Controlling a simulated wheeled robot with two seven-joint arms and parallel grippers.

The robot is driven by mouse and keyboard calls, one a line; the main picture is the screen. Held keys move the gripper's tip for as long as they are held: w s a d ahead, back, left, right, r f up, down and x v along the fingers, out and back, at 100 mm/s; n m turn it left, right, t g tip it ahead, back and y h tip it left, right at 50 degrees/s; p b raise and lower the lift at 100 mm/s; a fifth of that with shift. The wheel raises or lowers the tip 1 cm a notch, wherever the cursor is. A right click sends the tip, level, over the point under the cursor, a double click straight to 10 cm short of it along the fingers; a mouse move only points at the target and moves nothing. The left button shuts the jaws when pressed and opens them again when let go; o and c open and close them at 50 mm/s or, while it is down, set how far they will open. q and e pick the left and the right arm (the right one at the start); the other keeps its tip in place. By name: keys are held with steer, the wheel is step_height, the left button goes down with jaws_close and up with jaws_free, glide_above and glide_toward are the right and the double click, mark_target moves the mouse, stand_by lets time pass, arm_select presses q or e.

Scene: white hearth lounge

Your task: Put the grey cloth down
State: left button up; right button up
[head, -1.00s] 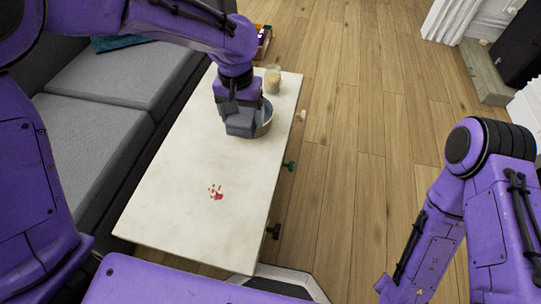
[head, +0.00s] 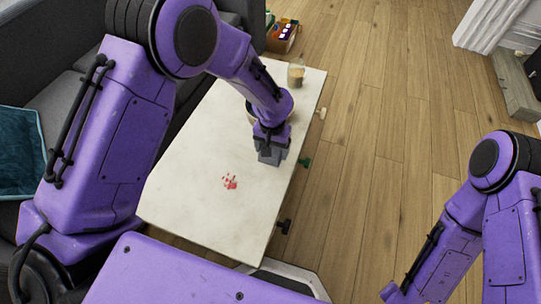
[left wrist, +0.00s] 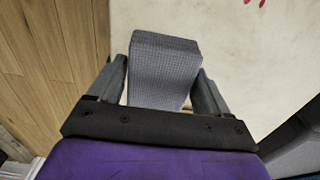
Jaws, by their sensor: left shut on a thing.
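My left gripper (head: 271,160) is over the right side of the white table (head: 190,185). In the left wrist view the left gripper (left wrist: 163,88) is shut on the grey cloth (left wrist: 160,65), a folded block with a fine woven pattern. In the head view the cloth is mostly hidden by the gripper. I cannot tell whether the cloth touches the table top. Red marks (head: 230,181) lie on the table, nearer to me than the gripper; part of them shows at the top of the left wrist view (left wrist: 255,3). My right arm shows at the right, but its gripper is out of view.
A bowl (head: 251,113) stands behind my left wrist, mostly hidden. A glass jar (head: 296,72) stands at the table's far end. Several knobs, one green (head: 304,162), stick out along the right edge. A grey sofa (head: 75,70) is at the left.

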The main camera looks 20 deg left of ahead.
arm_select(q)
steer(key=shift+w+a+f, duration=0.15)
steer(key=shift+w+f, duration=0.15)
steer(key=shift+f, duration=0.05)
steer(key=f+b, duration=0.1)
steer(key=f, duration=0.2)
steer(key=shift+w+a+f+b, duration=0.15)
steer(key=shift+w+f+b, duration=0.05)
steer(key=shift+f+b, duration=0.2)
steer(key=shift+r, duration=0.1)
steer(key=o, duration=0.9)
steer(key=shift+c, duration=0.2)
step_height(320, 180, up, 12)
steer(key=p, duration=0.4)
